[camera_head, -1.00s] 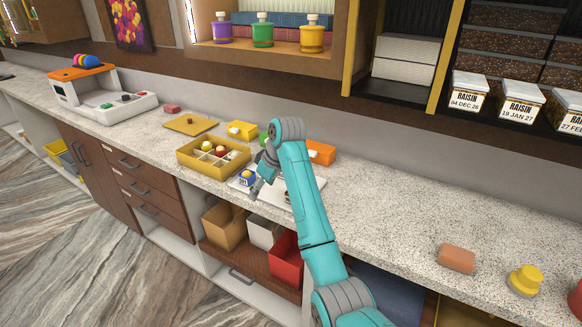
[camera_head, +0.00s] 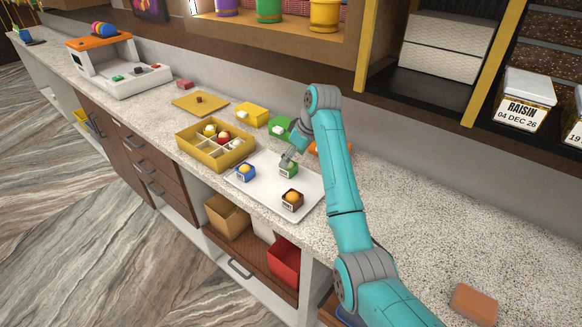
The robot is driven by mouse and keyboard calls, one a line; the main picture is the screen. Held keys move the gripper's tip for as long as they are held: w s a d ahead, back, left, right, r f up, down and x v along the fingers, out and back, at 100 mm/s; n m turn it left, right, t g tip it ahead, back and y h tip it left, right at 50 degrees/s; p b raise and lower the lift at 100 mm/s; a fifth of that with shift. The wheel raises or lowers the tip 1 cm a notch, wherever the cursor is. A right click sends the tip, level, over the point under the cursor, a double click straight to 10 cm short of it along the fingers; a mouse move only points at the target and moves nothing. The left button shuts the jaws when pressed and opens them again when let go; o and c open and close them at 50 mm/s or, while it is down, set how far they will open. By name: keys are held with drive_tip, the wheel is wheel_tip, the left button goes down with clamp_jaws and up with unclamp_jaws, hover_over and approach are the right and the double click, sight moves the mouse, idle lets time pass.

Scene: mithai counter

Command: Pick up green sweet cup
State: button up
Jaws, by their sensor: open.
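The green sweet cup (camera_head: 289,171) stands upright on the white tray (camera_head: 262,189). My gripper (camera_head: 287,161) is at its upper part, with the jaws coming down from the upper right. The jaws are open, but they are small here and partly cover the cup's top. I cannot tell whether they touch it. A blue sweet cup (camera_head: 245,174) stands to its left on the tray, and a brown cup (camera_head: 292,200) with an orange-brown sweet stands in front.
A yellow compartment box (camera_head: 218,157) holding several sweets is left of the tray. A yellow box (camera_head: 252,115), a green box (camera_head: 280,126) and an orange box (camera_head: 317,149) are behind. The counter to the right is mostly clear, apart from a brown block (camera_head: 474,303).

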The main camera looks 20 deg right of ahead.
sight(289, 168)
drive_tip(key=shift+x, duration=2.7)
drive_tip(key=shift+a+r, duration=0.1)
drive_tip(key=c, duration=1.2)
